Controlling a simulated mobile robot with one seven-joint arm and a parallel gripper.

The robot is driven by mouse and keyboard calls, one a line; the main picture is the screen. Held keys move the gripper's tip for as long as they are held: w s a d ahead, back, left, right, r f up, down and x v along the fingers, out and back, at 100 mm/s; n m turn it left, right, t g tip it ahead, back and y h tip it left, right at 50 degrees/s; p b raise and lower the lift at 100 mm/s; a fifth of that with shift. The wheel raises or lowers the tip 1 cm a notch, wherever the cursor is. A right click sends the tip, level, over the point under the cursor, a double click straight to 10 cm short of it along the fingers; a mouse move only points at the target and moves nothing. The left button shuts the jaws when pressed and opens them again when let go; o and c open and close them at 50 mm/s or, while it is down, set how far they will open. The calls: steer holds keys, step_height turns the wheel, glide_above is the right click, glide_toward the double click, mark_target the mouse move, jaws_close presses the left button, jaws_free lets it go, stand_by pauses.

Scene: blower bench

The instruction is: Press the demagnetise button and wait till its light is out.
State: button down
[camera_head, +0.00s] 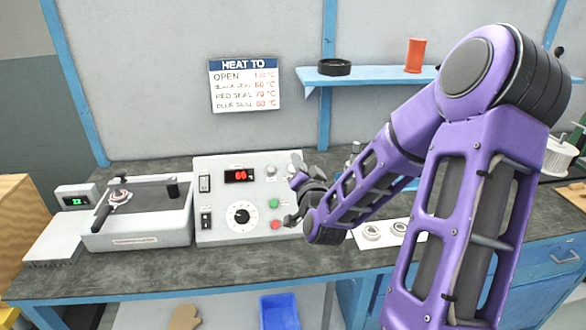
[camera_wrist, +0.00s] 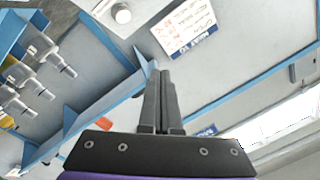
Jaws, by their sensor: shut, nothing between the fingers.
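The control panel (camera_head: 222,222) stands on the bench with a red display reading about 60 and a black dial. On its right side are a green button (camera_head: 273,203), a red button (camera_head: 276,225) and a grey round part (camera_head: 271,170). Labels are too small to read, so I cannot tell which is the demagnetise button or whether its light is lit. My gripper (camera_wrist: 158,80) shows shut and empty in the wrist view. It partly hides the panel's right side.
A white tray unit (camera_head: 138,236) and a small scale with a green readout (camera_head: 75,200) stand left of the panel. A shelf (camera_head: 365,76) and a heat sign (camera_head: 244,84) are on the wall. Metal rings (camera_head: 372,232) lie to the right.

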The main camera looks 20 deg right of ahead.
mark_target(292, 168)
steer(key=w+f+b, duration=0.2)
steer(key=w+d+f+b, duration=0.1)
steer(key=w+f+b, duration=0.2)
steer(key=shift+d+f, duration=0.2)
steer(key=shift+f, duration=0.15)
steer(key=shift+w+d+f+b, duration=0.15)
steer(key=shift+w+f+b, duration=0.15)
steer(key=shift+w+b, duration=0.2)
steer(key=shift+w+f, duration=0.1)
steer(key=shift+f, duration=0.05)
stand_by(1.6)
steer(key=shift+w+d+f+b, duration=0.1)
steer(key=shift+w+b, duration=0.1)
steer(key=shift+b, duration=0.1)
steer(key=shift+w+f, duration=0.25)
steer(key=shift+f, duration=0.05)
stand_by(0.6)
steer(key=shift+r, duration=0.1)
steer(key=shift+s+r+p, duration=0.3)
steer(key=shift+s+r, duration=0.15)
steer(key=shift+s, duration=0.1)
stand_by(0.3)
